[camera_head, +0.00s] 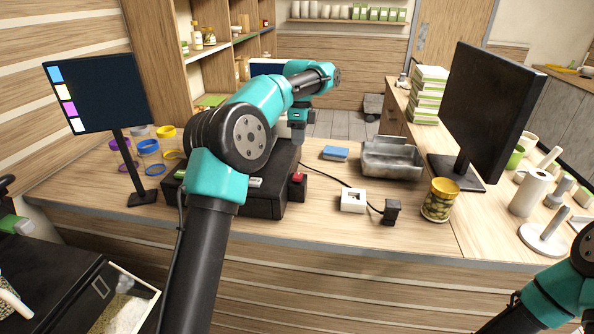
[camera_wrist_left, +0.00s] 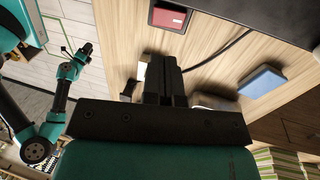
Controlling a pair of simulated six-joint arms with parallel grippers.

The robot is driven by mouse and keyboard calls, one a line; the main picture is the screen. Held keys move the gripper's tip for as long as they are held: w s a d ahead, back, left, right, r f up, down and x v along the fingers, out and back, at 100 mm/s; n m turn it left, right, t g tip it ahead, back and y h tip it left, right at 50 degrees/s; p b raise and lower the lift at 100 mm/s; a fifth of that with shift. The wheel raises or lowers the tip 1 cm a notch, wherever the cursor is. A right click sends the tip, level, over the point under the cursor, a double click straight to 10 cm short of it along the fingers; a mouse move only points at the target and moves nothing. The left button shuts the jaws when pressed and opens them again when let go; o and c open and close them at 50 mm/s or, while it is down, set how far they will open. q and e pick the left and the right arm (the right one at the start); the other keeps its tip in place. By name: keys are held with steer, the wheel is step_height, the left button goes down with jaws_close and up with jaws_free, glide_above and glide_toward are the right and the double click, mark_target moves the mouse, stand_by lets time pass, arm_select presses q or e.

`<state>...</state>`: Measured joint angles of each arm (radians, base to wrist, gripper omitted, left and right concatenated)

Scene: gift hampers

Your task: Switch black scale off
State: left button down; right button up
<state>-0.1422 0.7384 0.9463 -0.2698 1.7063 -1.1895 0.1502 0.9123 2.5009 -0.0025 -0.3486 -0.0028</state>
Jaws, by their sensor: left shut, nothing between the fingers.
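The black scale (camera_head: 262,203) stands on the wooden counter, and my left arm hides much of it. A red switch (camera_head: 298,179) in a black housing sits at its right side; it also shows at the top of the left wrist view (camera_wrist_left: 169,17). I cannot tell the switch's position. My left gripper (camera_head: 298,136) points down behind the scale's back right part, apart from the switch in the picture. Its black fingers (camera_wrist_left: 165,75) are shut and empty in the wrist view. My right arm shows at lower right; its gripper is too small to read in the wrist view (camera_wrist_left: 84,52).
A blue item (camera_head: 335,153), a metal tray (camera_head: 391,160) and a yellow-lidded jar (camera_head: 440,200) stand right. A screen (camera_head: 98,92) and several jars are left.

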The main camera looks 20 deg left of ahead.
mark_target(297, 177)
arm_select(q)
steer(key=x, duration=1)
steer(key=shift+d+f, duration=0.1)
steer(key=shift+f, duration=0.1)
